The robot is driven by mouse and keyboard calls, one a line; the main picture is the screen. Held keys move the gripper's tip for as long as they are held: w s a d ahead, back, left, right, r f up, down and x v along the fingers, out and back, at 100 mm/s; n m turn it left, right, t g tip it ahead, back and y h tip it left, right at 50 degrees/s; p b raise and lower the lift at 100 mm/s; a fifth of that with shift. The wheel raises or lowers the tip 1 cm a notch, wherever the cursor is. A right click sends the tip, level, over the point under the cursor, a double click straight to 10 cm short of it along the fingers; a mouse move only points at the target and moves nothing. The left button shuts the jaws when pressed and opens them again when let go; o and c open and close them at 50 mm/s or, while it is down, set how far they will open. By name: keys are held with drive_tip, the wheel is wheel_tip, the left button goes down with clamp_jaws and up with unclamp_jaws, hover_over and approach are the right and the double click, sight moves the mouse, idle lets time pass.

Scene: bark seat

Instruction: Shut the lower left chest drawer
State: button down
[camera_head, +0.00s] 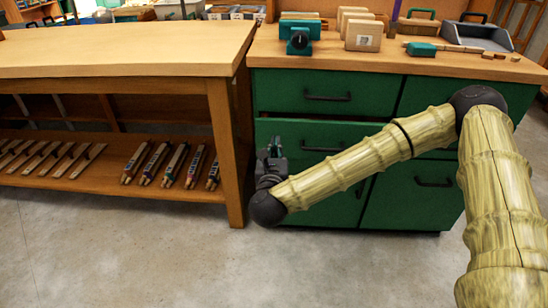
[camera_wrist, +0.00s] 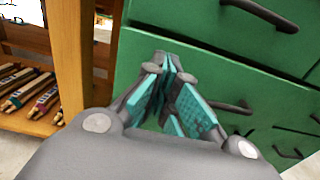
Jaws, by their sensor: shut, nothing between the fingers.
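The green chest (camera_head: 408,88) stands at the right in the head view. Its lower left drawer (camera_head: 290,131), below the top left drawer (camera_head: 285,90), looks pulled out a little, with a dark gap above its front. Its dark handle (camera_head: 322,149) is partly hidden by my arm. My gripper (camera_head: 270,148) is at the left end of this drawer's front. In the wrist view my gripper (camera_wrist: 167,64) is shut and empty, with its teal fingertips together against the green front behind. I cannot tell whether they touch it. A dark handle (camera_wrist: 232,105) lies to their right.
A wooden workbench (camera_head: 110,50) stands close left of the chest, its leg (camera_head: 226,150) beside my gripper. Its lower shelf holds several tools. A teal clamp-like tool (camera_head: 299,38), wooden blocks and a grey tray (camera_head: 478,35) sit on the chest top. The floor in front is clear.

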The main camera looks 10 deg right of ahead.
sight(278, 125)
drive_tip(key=b+x, duration=0.2)
drive_tip(key=x, duration=0.6)
drive_tip(key=shift+w+f, duration=0.1)
drive_tip(key=shift+w, duration=0.1)
drive_tip(key=x, duration=0.4)
drive_tip(key=shift+w+d, duration=0.1)
drive_tip(key=shift+d, duration=0.1)
drive_tip(key=shift+r, duration=0.25)
